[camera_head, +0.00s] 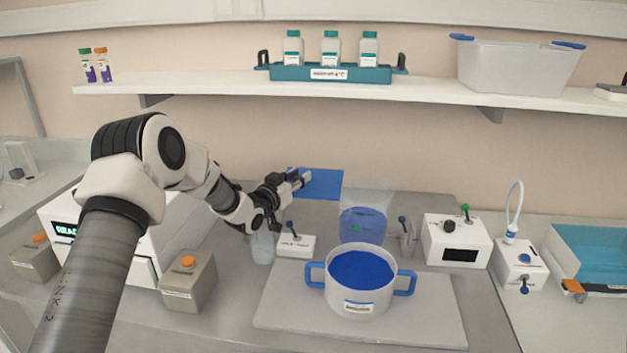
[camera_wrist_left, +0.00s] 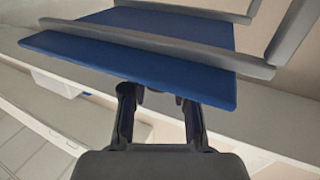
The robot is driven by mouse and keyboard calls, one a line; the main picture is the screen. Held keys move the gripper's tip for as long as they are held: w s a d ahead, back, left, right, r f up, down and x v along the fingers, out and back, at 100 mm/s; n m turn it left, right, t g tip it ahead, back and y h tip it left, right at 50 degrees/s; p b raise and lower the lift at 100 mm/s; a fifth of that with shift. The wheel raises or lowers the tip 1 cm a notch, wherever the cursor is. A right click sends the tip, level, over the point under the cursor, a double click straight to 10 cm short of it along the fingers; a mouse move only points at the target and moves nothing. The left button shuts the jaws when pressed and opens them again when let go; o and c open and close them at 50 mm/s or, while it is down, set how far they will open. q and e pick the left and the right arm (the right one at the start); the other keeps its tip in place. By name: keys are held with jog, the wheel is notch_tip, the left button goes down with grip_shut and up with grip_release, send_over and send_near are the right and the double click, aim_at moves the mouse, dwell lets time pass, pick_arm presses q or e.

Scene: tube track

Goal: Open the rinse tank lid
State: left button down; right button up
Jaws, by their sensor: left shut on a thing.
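The rinse tank seems to be the clear box (camera_head: 366,193) with blue liquid in its lower part, behind the blue-handled pot. A flat blue panel (camera_head: 322,184), which looks like its lid, lies to the left of the box's upper edge. I cannot tell whether the two join. My left gripper (camera_head: 302,180) is at the panel's left side, shut on it. In the left wrist view the blue panel (camera_wrist_left: 130,68) spans the top, with grey bars along it. The left fingers (camera_wrist_left: 160,100) meet its near edge, and their tips are partly hidden. My right gripper is not in view.
The pot (camera_head: 345,293) stands on a grey board (camera_head: 430,315). A small lever box (camera_head: 295,246) and a glass flask (camera_head: 262,248) sit below my left gripper. A white control box (camera_head: 457,232) is right of the tank. A shelf (camera_head: 220,89) with bottles runs above.

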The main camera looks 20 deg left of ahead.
pick_arm(q)
jog(key=shift+a, duration=0.15)
jog(key=c, duration=0.8)
grip_release()
jog(key=shift+c, duration=0.2)
jog(key=s+a, duration=0.1)
jog(key=s, duration=1.1)
jog(key=shift+a, duration=0.15)
